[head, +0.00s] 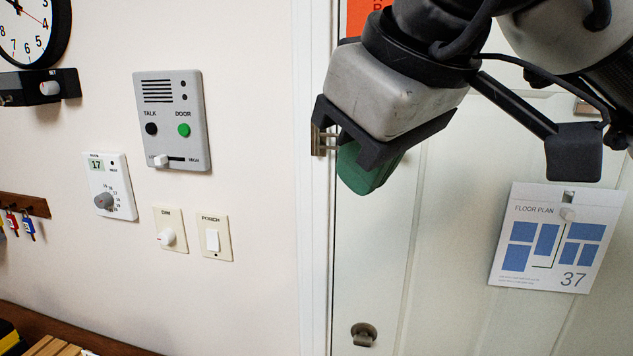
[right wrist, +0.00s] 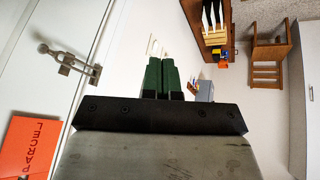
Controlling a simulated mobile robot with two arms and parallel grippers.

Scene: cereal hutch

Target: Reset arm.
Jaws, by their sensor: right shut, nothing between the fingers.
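My right gripper (head: 368,170) hangs in from the top right in the head view, in front of the white door (head: 455,240). Its green fingers show below the dark bracket. In the right wrist view the gripper (right wrist: 161,76) has its two green fingers close together, with nothing held between them. My left gripper is not in view.
An intercom panel (head: 172,120), a thermostat (head: 111,187), a dimmer (head: 170,230) and a porch switch (head: 214,237) are on the left wall. A floor plan sheet (head: 556,238) hangs on the door. A wooden chair (right wrist: 268,60) stands in the right wrist view.

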